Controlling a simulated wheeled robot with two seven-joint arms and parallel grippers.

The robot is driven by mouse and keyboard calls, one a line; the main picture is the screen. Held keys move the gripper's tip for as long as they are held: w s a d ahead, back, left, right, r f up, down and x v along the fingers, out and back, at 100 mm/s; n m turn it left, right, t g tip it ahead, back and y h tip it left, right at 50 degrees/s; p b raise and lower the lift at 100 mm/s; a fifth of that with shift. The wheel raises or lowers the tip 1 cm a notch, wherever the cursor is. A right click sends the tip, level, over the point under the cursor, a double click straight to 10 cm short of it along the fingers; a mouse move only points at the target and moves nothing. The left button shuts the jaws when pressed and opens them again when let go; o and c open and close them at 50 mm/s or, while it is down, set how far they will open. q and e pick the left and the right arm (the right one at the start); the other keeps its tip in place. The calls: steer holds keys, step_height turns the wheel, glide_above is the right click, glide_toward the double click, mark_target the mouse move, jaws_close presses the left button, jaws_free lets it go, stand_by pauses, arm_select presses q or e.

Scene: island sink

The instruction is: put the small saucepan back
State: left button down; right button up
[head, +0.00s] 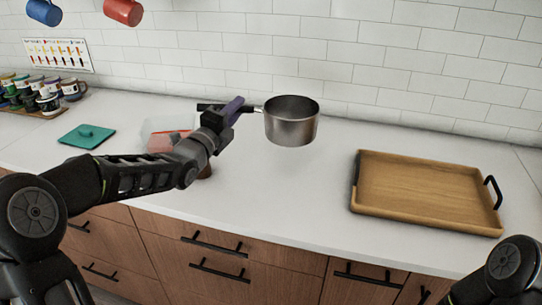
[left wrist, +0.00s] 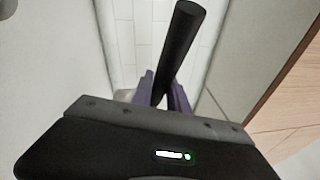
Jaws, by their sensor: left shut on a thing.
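The small saucepan (head: 291,121) is steel with a black handle. It is upright and looks held above the white counter, near the middle of the head view. My left gripper (head: 238,108) is shut on its handle, to the left of the pan body. In the left wrist view the black handle (left wrist: 178,50) passes between the purple fingers (left wrist: 163,93). The pan body cannot be made out in the wrist view. My right gripper is out of view; only part of my right arm shows at the lower right of the head view.
A wooden tray (head: 425,192) with black handles lies on the right of the counter. A clear container (head: 160,128) is behind my left forearm. The counter between pan and tray is clear.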

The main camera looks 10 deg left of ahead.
arm_select(q)
steer(key=shift+a+f+p, duration=0.1)
steer(key=shift+f+p, duration=0.3)
steer(key=shift+f, duration=2.25)
step_height(320, 180, down, 4)
steer(key=shift+r+p, duration=0.15)
steer(key=shift+p, duration=0.2)
steer(key=shift+f+b, duration=0.25)
steer(key=shift+b, duration=0.25)
steer(key=c, duration=1.3)
jaws_free()
steer(key=shift+f, duration=0.1)
